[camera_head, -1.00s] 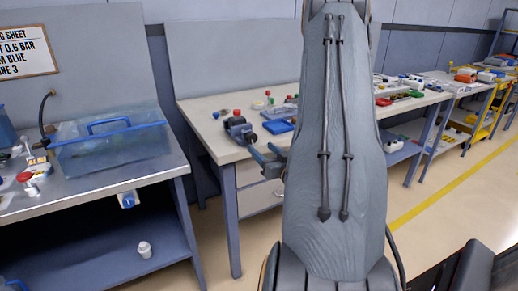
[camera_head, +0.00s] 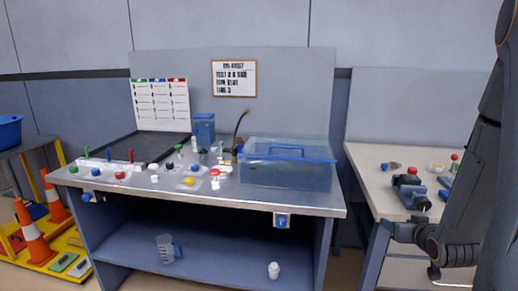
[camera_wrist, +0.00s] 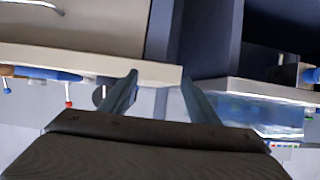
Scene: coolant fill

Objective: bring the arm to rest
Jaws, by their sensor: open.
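My arm runs down the right edge of the head view, partly cut off by the frame. My gripper (camera_head: 400,231) points left, in front of the right-hand bench and beside the gap between the two benches. In the wrist view my gripper (camera_wrist: 158,75) shows two separated fingers with nothing between them. That view appears upside down, with bench edges beyond the fingers. I see no contact between the fingers and a bench.
The metal-topped bench (camera_head: 210,200) holds a clear blue-rimmed tank (camera_head: 285,168), valves and small parts. A jug (camera_head: 167,249) stands on its lower shelf. The right-hand bench (camera_head: 385,205) carries a vise-like device (camera_head: 412,189). Orange cones (camera_head: 32,235) stand at left.

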